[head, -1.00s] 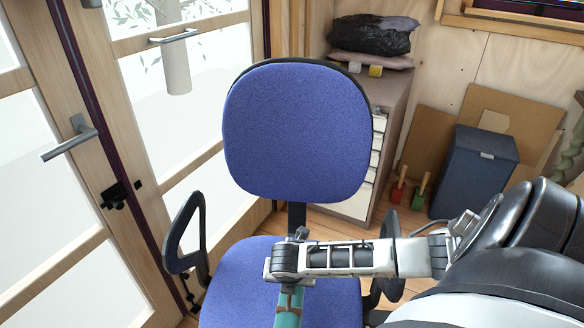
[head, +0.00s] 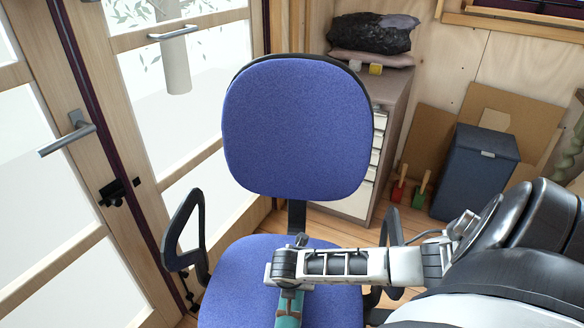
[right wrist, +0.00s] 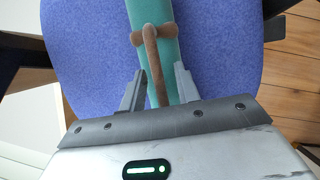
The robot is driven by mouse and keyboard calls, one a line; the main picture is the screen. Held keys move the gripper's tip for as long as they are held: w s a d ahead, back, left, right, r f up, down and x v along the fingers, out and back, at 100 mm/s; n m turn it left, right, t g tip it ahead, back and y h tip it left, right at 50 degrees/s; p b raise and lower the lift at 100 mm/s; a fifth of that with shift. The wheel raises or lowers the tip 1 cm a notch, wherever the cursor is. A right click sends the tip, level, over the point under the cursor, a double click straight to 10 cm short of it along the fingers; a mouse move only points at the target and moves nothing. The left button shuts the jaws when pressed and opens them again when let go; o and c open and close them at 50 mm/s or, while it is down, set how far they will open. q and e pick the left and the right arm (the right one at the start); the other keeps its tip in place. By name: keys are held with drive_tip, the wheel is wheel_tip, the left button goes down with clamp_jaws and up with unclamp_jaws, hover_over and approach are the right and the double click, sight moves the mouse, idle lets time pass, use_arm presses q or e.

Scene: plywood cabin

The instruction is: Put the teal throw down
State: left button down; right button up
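The teal throw (right wrist: 153,14) is a rolled bundle with a brown strap and handle (right wrist: 152,45). It lies over the blue seat of the office chair (right wrist: 219,60); whether it rests fully on the seat is hard to tell. In the head view only a short piece of the throw (head: 288,312) shows below my right gripper (head: 287,272). In the right wrist view my right gripper (right wrist: 158,88) has its fingers apart, one on each side of the brown handle, with a visible gap to it. My left gripper is out of view.
The chair's blue backrest (head: 297,130) rises behind the seat, with a black armrest (head: 184,235) at left. Glazed doors stand at left. A drawer cabinet (head: 372,150) and a dark blue box (head: 474,170) stand behind at right.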

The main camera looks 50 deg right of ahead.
drive_tip(key=p+v, duration=0.4)
drive_tip(key=v, duration=0.8)
drive_tip(key=s+a+f+m+t+y, duration=0.1)
drive_tip(key=s+a+m+t+y, duration=0.15)
drive_tip(key=a+m+y, duration=0.8)
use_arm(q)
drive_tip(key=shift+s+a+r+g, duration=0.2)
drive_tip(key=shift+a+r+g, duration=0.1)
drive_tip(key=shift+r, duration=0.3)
use_arm(e)
drive_tip(key=s+a+r+m+t+h, duration=0.2)
drive_tip(key=a+r+m+t, duration=0.3)
drive_tip(key=m, duration=0.7)
drive_tip(key=shift+s+a+r+h, duration=0.2)
drive_tip(key=shift+a+r+h, duration=0.4)
drive_tip(key=shift+a, duration=0.5)
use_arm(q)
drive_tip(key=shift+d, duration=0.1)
use_arm(e)
drive_tip(key=shift+m+t, duration=0.25)
drive_tip(key=shift+m, duration=0.1)
